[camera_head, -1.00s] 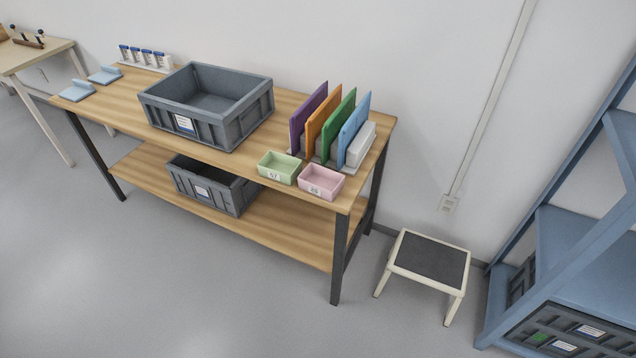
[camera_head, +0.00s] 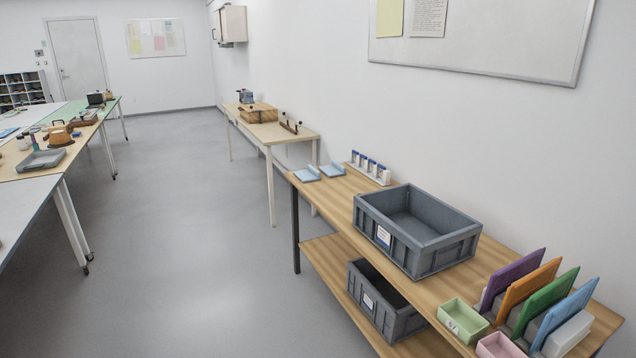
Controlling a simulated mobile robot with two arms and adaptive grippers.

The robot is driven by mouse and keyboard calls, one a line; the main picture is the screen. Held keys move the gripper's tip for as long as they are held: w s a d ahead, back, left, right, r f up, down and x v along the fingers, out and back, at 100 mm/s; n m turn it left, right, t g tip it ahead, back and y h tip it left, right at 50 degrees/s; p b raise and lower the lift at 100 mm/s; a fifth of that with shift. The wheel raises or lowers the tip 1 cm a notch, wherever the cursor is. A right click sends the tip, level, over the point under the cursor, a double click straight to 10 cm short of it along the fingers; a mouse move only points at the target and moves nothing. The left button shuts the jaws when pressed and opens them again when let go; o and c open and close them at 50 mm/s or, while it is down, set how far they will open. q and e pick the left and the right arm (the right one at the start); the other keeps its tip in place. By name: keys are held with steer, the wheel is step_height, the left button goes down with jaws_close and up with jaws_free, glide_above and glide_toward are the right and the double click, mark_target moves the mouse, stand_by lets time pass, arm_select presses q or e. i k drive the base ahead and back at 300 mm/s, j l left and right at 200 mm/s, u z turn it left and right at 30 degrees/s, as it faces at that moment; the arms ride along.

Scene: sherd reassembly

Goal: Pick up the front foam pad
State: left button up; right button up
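Two light blue pads with a raised back edge, which look like the foam pads, lie at the far left end of the wooden workbench (camera_head: 440,292). The nearer-to-the-edge pad (camera_head: 307,175) is on the left, and the other pad (camera_head: 333,170) is just to its right and a little behind. Both lie flat and apart from other objects. Neither of my grippers shows in the head view.
A grey crate (camera_head: 452,249) stands mid-bench, with a vial rack (camera_head: 369,172) behind the pads. Coloured panels (camera_head: 546,302) and small green (camera_head: 463,318) and pink bins are nearer. Another grey crate (camera_head: 392,322) sits on the lower shelf. Open floor (camera_head: 190,240) lies left of the bench.

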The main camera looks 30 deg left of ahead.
mark_target(311, 174)
steer(key=i+j, duration=0.15)
steer(key=j, duration=0.2)
steer(key=i+j+z, duration=0.1)
steer(key=j, duration=0.25)
steer(key=i+j+z, duration=0.1)
steer(key=j, duration=0.25)
steer(key=i+j, duration=0.25)
steer(key=j, duration=0.15)
